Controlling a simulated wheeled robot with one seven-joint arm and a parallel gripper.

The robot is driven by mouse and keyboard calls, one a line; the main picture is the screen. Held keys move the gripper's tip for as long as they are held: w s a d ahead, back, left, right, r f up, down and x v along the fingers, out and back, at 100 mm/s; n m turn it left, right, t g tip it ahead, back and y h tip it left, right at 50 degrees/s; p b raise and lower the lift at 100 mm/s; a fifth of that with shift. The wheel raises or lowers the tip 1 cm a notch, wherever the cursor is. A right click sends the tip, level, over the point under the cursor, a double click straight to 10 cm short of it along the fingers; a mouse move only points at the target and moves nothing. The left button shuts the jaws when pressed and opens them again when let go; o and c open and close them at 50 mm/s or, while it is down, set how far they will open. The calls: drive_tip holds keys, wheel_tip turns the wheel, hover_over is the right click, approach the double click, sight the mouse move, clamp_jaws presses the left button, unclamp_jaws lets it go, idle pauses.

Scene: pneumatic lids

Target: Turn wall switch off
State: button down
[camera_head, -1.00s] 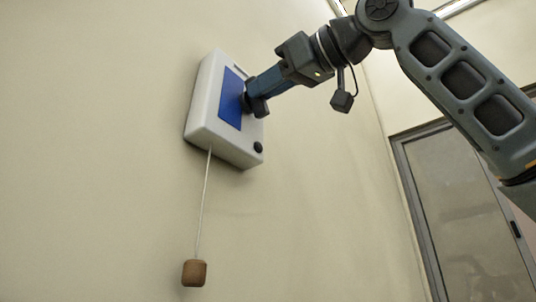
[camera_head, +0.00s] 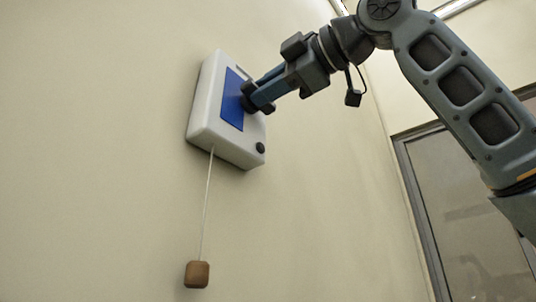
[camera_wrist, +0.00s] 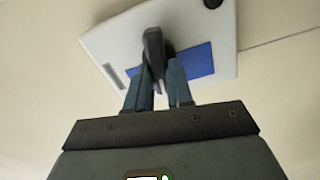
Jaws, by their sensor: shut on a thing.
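The wall switch is a white box (camera_head: 206,108) on the wall with a blue panel (camera_head: 231,110) on its face. A dark lever (camera_wrist: 152,45) stands out from the blue panel in the wrist view. My gripper (camera_head: 259,93) reaches the box from the right. In the wrist view my gripper (camera_wrist: 160,72) has its two blue-grey fingers either side of the lever, shut on it. The fingers partly hide the lever and panel.
A small black round knob (camera_head: 260,148) sits at the box's lower corner. A thin cord (camera_head: 207,200) hangs from the box with a brown block (camera_head: 197,274) at its end. A grey-framed door or window (camera_head: 455,205) is at right. The wall around the box is clear.

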drive_tip(key=shift+f+n, duration=0.1)
drive_tip(key=shift+n, duration=0.9)
drive_tip(key=c, duration=1)
unclamp_jaws()
drive_tip(key=b+v, duration=0.2)
drive_tip(key=v, duration=0.5)
drive_tip(key=shift+s+d, duration=0.3)
drive_tip(key=shift+w, duration=0.1)
